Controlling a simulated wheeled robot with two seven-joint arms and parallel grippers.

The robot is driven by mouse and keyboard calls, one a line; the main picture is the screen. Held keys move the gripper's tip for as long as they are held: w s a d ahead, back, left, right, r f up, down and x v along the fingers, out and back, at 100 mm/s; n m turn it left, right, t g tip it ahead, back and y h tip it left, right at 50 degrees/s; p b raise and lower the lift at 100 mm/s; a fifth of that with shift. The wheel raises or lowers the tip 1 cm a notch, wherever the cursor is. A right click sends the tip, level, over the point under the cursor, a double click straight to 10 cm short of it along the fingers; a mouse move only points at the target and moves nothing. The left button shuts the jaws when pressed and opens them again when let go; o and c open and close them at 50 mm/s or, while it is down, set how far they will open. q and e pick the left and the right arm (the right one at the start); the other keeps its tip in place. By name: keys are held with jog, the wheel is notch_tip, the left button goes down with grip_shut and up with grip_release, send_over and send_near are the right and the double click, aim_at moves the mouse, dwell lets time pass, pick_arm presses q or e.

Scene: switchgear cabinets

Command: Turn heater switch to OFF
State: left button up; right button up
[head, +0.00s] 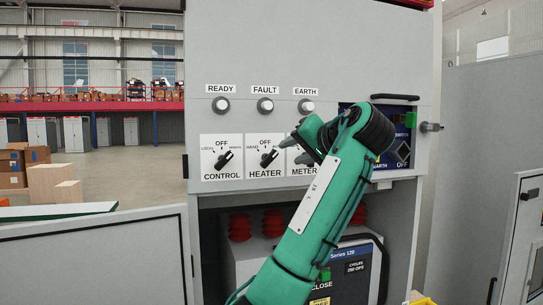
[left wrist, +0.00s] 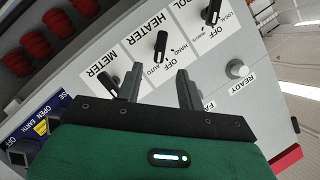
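The heater switch (head: 269,157) is a black knob on a white plate marked HEATER, with OFF at the top. Its upper end leans right, away from OFF and toward the AUTO side. It also shows in the left wrist view (left wrist: 161,45), just ahead of my fingertips. My left gripper (head: 294,146) is in front of the panel, right of the heater switch, and partly covers the METER plate. In the left wrist view its two fingers (left wrist: 158,83) are apart, with nothing between them. The knob appears clear of both fingers. My right gripper is not in view.
The CONTROL switch (head: 224,158) is left of the heater switch, and the METER switch (left wrist: 108,84) is on its other side. READY, FAULT and EARTH lamps (head: 265,106) sit above. An open grey door (head: 100,262) stands at lower left, with an open compartment below the panel.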

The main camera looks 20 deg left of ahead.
aim_at(272, 157)
pick_arm(q)
jog(key=p+x, duration=0.4)
jog(key=x, duration=0.5)
jog(key=shift+w+a+r+p, duration=0.1)
jog(key=shift+w+a+p, duration=0.05)
jog(key=shift+a+p, duration=0.25)
jog(key=shift+w+a, duration=0.25)
jog(key=shift+w+a+f, duration=0.2)
jog(key=shift+f, duration=0.15)
grip_shut()
